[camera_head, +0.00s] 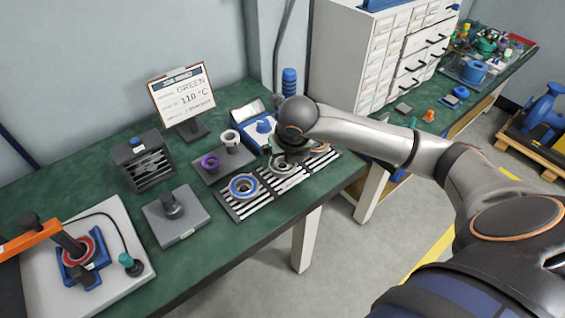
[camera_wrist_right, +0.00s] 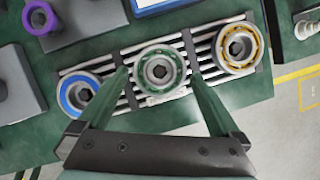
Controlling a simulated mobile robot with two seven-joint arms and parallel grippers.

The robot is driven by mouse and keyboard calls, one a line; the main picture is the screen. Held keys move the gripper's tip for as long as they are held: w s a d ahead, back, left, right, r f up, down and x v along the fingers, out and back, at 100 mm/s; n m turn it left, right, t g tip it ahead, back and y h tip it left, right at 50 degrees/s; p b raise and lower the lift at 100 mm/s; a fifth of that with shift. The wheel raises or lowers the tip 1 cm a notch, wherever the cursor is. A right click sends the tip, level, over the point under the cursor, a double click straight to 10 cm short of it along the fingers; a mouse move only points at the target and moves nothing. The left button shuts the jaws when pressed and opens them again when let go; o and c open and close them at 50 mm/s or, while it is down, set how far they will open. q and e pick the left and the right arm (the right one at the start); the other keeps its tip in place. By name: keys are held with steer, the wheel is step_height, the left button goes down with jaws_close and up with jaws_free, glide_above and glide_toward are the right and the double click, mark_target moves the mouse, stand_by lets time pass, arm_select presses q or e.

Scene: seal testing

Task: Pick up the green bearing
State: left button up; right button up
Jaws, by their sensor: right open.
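The green bearing (camera_wrist_right: 161,71), a metal ring with a green inner band, lies on a slatted rack between a blue bearing (camera_wrist_right: 78,94) and an orange bearing (camera_wrist_right: 238,48). In the head view the green bearing (camera_head: 281,168) is partly hidden by my right gripper (camera_head: 296,157), which is over the rack. In the wrist view my right gripper (camera_wrist_right: 158,78) is open, with one fingertip on each side of the green bearing. I cannot tell whether the fingers touch it. My left gripper is not in view.
The slatted rack (camera_head: 232,209) stands near the green table's front edge. A sign (camera_head: 182,95) reads GREEN, 110 °C. An orange-armed press (camera_head: 45,238) stands at left.

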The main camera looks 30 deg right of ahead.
steer(key=shift+w+d+f, duration=0.1)
steer(key=shift+w+f, duration=0.1)
steer(key=shift+f, duration=0.45)
steer(key=shift+r, duration=0.1)
steer(key=c, duration=1.5)
